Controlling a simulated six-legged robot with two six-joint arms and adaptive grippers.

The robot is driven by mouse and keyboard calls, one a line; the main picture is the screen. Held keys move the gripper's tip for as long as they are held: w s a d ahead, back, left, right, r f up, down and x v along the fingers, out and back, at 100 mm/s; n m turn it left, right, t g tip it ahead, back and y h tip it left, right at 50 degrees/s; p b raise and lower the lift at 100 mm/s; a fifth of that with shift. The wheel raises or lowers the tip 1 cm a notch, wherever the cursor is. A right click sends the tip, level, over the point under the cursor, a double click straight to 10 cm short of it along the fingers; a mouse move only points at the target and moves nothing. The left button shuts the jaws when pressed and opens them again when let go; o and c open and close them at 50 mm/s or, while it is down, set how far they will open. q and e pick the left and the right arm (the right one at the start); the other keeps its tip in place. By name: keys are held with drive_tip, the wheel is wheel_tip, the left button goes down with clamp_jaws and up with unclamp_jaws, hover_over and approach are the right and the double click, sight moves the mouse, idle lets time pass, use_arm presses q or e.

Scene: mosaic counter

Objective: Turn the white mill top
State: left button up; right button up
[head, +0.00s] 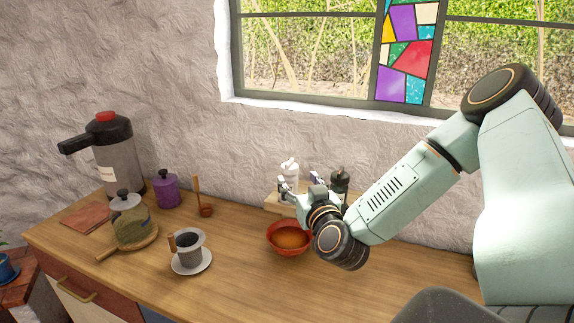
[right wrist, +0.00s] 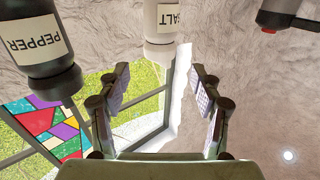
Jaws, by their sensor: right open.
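The white mill (head: 290,167), labelled SALT, stands upright at the back of the counter. In the right wrist view, which is upside down, the white mill (right wrist: 160,28) shows with its top end toward the jaws. My right gripper (head: 299,182) is open and empty in front of the mill. In the right wrist view its two fingers (right wrist: 160,80) stand apart to either side of the mill's line, with the mill just beyond the fingertips. No touch shows. My left gripper is not in view.
A dark pepper mill (head: 340,181) stands close to the right, also in the right wrist view (right wrist: 42,62). Both are at a wooden stand (head: 272,202). A red bowl (head: 286,249) sits in front. A cup, jars and a flask (head: 118,160) stand left.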

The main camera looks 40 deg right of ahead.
sight(293, 173)
drive_tip(key=shift+w, duration=0.2)
drive_tip(key=b+x, duration=0.1)
drive_tip(key=x, duration=0.2)
drive_tip(key=b+x, duration=0.1)
drive_tip(key=x, duration=0.2)
drive_tip(key=shift+d+f, duration=0.1)
drive_tip(key=shift+f, duration=0.15)
drive_tip(key=shift+w+r, duration=0.25)
drive_tip(key=shift+w, duration=0.15)
drive_tip(key=shift+w+d+f, duration=0.2)
drive_tip(key=shift+w+d, duration=0.05)
drive_tip(key=shift+d, duration=0.05)
drive_tip(key=shift+s+a+r, duration=0.15)
drive_tip(key=shift+a+r, duration=0.05)
drive_tip(key=c, duration=0.6)
drive_tip(key=shift+d+f, duration=0.1)
drive_tip(key=c, duration=0.6)
